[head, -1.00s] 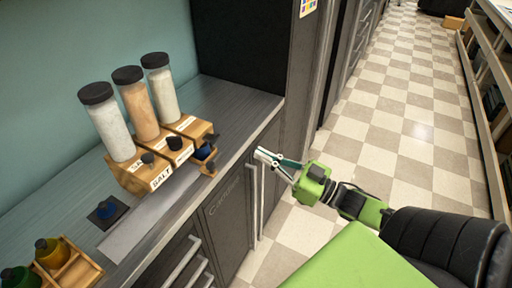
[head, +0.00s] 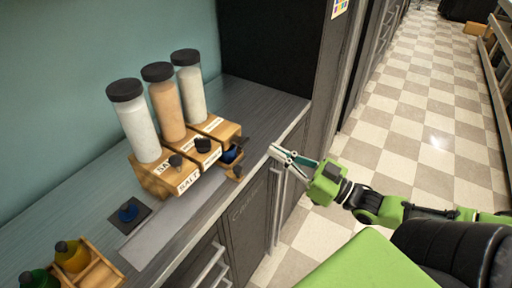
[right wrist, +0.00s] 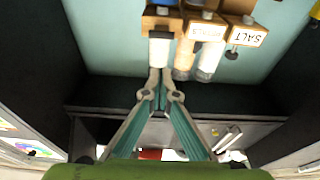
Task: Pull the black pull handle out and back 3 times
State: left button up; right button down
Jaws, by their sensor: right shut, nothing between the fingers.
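Three clear tubes with black lids stand in wooden dispenser blocks on the counter. The salt block (head: 168,186) is nearest, and it has a dark greyish knob (head: 176,161). A black pull handle (head: 203,146) sticks out at the middle block. At the far block a blue item (head: 231,154) shows, with a small dark knob (head: 238,171) in front of it. My right gripper (head: 274,150) is shut and empty, to the right of the blocks and apart from them in the head view. In the right wrist view its fingertips (right wrist: 160,75) point toward the blocks. My left gripper is out of view.
A blue item on a black pad (head: 129,214) lies on the counter (head: 262,108). A wooden holder (head: 92,270) with yellow and green bottles stands at the lower left. Cabinets with bar handles run below the counter edge. The checkered floor is clear.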

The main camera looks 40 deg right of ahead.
aim_at(245, 142)
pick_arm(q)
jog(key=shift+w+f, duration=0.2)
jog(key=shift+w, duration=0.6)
pick_arm(e)
jog(key=w+a+f, duration=0.1)
jog(key=w+a, duration=0.1)
jog(key=w, duration=0.4)
jog(key=shift+a+f, duration=0.25)
jog(key=shift+f, duration=0.05)
pick_arm(q)
jog(key=shift+b, duration=0.3)
pick_arm(e)
jog(key=shift+w, duration=0.1)
jog(key=shift+w+a+f, duration=0.1)
jog(key=shift+w+a, duration=0.2)
jog(key=shift+w, duration=0.4)
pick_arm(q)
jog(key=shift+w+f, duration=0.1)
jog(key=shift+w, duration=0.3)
